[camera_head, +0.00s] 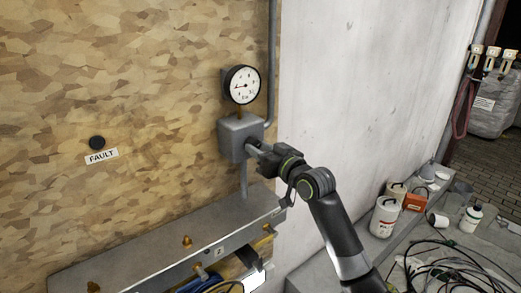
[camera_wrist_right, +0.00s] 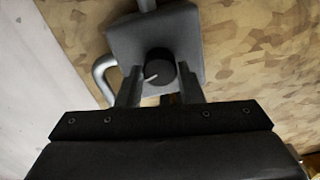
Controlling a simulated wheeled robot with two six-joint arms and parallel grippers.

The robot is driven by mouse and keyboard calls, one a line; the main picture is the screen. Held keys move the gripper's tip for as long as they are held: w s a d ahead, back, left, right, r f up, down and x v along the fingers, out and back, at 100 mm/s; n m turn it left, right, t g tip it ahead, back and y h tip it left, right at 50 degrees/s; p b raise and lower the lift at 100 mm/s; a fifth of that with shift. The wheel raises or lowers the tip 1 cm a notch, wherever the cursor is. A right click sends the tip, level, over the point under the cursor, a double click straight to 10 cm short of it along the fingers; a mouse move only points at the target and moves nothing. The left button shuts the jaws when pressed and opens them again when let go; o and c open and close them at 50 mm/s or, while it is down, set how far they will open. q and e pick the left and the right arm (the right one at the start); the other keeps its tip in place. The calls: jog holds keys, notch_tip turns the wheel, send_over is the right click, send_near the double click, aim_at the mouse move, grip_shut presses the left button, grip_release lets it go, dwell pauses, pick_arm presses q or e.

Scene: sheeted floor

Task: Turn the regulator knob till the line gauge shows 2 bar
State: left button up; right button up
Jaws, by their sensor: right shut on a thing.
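The round white line gauge (camera_head: 243,84) with a black rim is on the chipboard wall. Its needle points to the left; the numbers are too small to read surely. Below it is the grey regulator box (camera_head: 237,134), which also shows in the right wrist view (camera_wrist_right: 186,35). The black regulator knob (camera_wrist_right: 160,67) sticks out of the box, its white mark pointing left and slightly down in the wrist view. My right gripper (camera_head: 259,149) is shut on the knob, one finger on each side in the wrist view (camera_wrist_right: 160,88). My left gripper is not in view.
A grey metal shelf (camera_head: 165,250) with brass fittings runs below the regulator. A black button (camera_head: 97,142) sits above a FAULT label (camera_head: 102,156) on the wall. Cans, bottles and black cables (camera_head: 440,268) lie at the right. A grey pipe (camera_head: 271,60) runs beside the gauge.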

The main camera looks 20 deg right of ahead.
jog(key=shift+r+m+p, duration=0.15)
jog(key=shift+m+p, duration=0.45)
jog(key=shift+p, duration=0.1)
jog(key=shift+m, duration=0.3)
jog(key=o, duration=1)
jog(key=shift+f, duration=0.2)
jog(key=shift+c, duration=0.2)
jog(key=b+v, duration=0.3)
jog(key=v, duration=1.4)
jog(key=shift+s, duration=0.2)
jog(key=shift+d, duration=0.1)
